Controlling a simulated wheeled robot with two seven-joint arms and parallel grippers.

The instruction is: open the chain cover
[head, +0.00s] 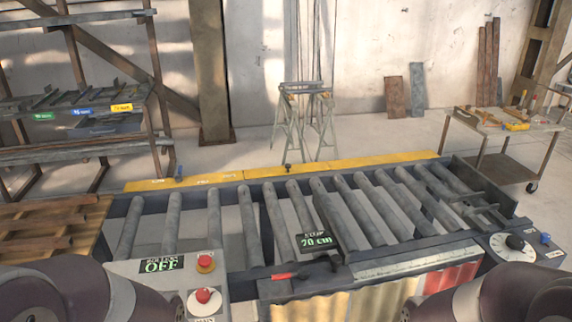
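A long yellow cover (340,163) lies along the far edge of the roller conveyor (262,282), with seams dividing it into sections. It looks like the chain cover, though its label is too small to read. It lies flat and looks closed. My arms show only at the bottom left and bottom right corners. Both my grippers are out of view.
A control box with an "OFF" display (163,265) and red buttons (204,296) stands near left. A "20 cm" display (317,242), a red-handled lever (285,276) and a dial (514,242) sit along the conveyor. A sawhorse (305,115) stands behind, a cart (500,130) right.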

